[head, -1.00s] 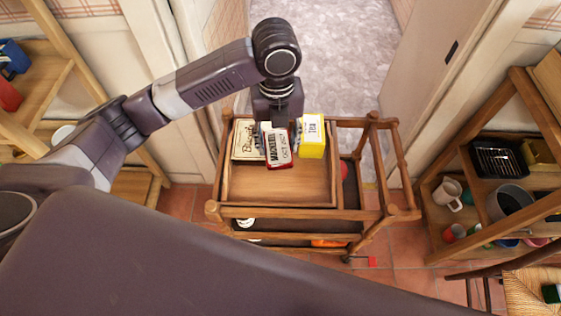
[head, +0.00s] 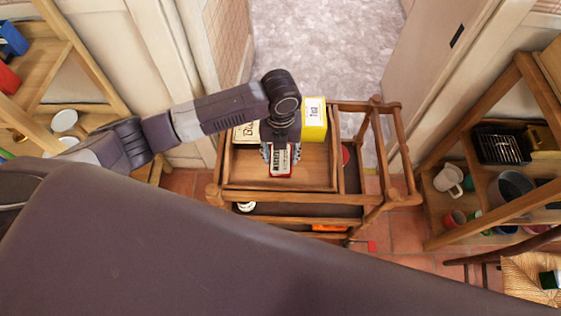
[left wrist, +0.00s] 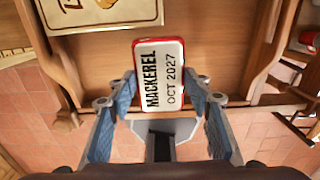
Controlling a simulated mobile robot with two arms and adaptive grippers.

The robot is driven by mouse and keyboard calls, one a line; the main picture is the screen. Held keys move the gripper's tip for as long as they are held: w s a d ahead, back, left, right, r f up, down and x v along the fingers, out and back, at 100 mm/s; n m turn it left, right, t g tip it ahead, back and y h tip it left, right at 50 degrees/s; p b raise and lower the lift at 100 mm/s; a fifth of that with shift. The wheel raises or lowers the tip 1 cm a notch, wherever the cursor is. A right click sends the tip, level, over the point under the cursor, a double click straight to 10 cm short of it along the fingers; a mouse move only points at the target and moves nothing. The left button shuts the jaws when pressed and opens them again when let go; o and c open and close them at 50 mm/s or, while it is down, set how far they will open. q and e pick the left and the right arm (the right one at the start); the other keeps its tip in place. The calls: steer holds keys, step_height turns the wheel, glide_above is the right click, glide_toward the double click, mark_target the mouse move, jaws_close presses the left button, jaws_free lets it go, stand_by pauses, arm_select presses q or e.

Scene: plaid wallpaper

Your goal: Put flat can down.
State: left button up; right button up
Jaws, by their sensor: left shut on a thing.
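The flat can (head: 281,161) is a small red-rimmed tin with a white label reading MACKEREL OCT 2027. It also shows in the left wrist view (left wrist: 160,76). My left gripper (head: 280,158) is shut on it, with one blue-padded finger at each side. The can is over the top tray of the wooden cart (head: 235,190), near the tray's front half. I cannot tell whether it touches the tray. My right gripper is not in view.
A yellow tea box (head: 314,122) stands at the back of the tray, and a cream biscuit box (head: 245,131) is at back left, partly hidden by my arm. Tray floor around the can is bare. A wooden shelf with mugs (head: 447,180) stands at right.

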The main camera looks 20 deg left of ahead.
mark_target(281, 158)
arm_select(q)
steer(key=shift+f, duration=2.1)
steer(key=shift+f, duration=0.1)
steer(key=o, duration=1.2)
steer(key=shift+o, duration=0.2)
steer(key=shift+r, duration=0.5)
step_height(281, 158, up, 11)
steer(key=shift+r, duration=0.15)
